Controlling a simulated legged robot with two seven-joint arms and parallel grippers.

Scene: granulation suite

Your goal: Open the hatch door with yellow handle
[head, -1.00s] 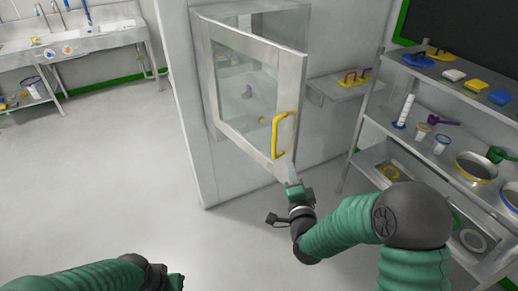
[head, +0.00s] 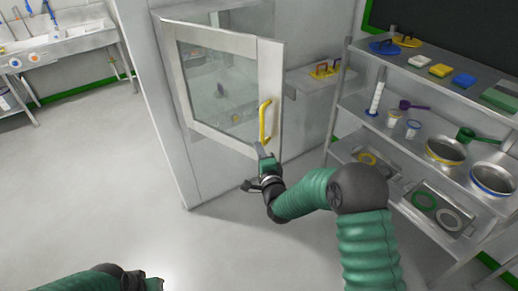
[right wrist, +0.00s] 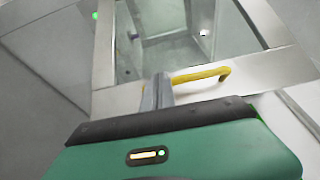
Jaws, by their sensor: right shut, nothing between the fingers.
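The hatch door (head: 268,95) is a glazed panel in a pale metal frame, standing ajar on the white wall unit. Its yellow handle (head: 264,121) is a vertical bar near the free edge. My right gripper (head: 260,148) is shut and empty, just below the handle at the door's lower corner. In the right wrist view, the shut fingers (right wrist: 157,92) are beside one end of the yellow handle (right wrist: 203,75), not around it. I cannot tell whether they touch the door frame. My left gripper (head: 153,284) is at the bottom edge, mostly cut off.
A metal shelf rack (head: 340,101) with pans, scoops and coloured blocks stands close to the right of my right arm. A small ledge (head: 312,82) sits on the wall behind the door. A sink bench (head: 75,42) is at the far left. The floor (head: 95,185) on the left is clear.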

